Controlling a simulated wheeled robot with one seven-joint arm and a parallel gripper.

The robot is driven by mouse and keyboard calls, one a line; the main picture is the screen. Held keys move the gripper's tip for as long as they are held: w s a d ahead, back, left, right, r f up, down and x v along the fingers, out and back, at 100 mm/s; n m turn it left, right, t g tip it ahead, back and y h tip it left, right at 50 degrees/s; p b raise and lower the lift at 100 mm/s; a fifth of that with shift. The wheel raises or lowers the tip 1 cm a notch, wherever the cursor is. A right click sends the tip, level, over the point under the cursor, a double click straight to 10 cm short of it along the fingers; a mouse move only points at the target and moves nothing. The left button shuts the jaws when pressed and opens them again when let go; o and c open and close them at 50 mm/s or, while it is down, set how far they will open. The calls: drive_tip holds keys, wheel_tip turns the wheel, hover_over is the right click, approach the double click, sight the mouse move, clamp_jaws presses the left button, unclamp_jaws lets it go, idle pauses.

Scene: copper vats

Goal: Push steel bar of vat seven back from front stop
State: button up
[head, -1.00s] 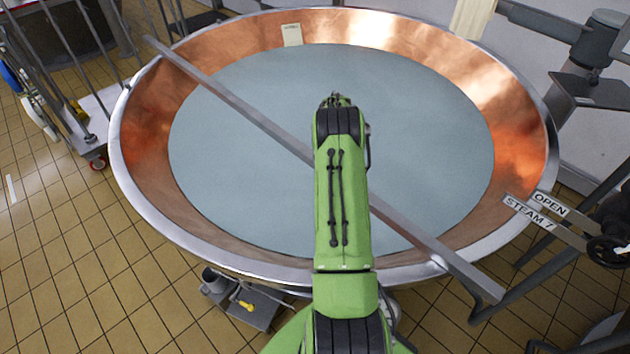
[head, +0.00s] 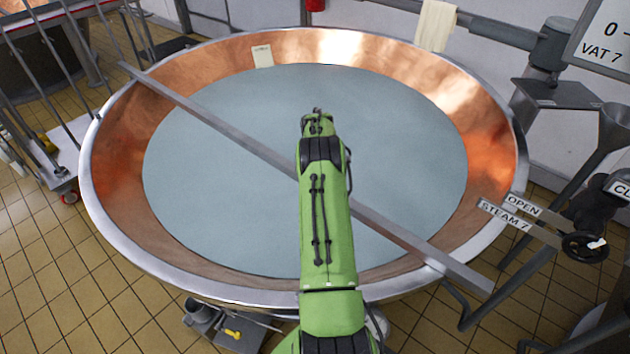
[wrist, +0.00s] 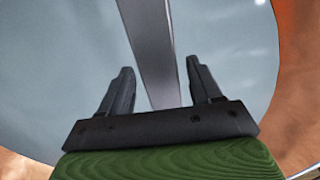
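The steel bar (head: 215,117) lies across the round copper vat (head: 485,150), from the far left rim to the near right rim. Its near end sticks out past the rim at the lower right, beside a bent grey tube (head: 466,318). I cannot make out a distinct front stop. My green arm covers the bar's middle in the head view, and its far end is over the pale liquid. In the wrist view my gripper (wrist: 160,66) is open, with its fingers apart. The bar (wrist: 148,40) runs between them in the picture; contact cannot be told.
A signed steam valve with a handwheel (head: 585,247) stands right of the vat, near a VAT 7 sign (head: 604,40). A trolley (head: 62,165) stands at the left. A cloth (head: 436,25) hangs on a pipe behind. Tiled floor (head: 60,285) is open at the lower left.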

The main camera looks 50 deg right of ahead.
drive_tip(key=shift+r, duration=0.1)
wheel_tip(320, 180, up, 16)
drive_tip(key=p, duration=0.3)
drive_tip(key=shift+f, duration=0.25)
drive_tip(key=shift+c, duration=0.2)
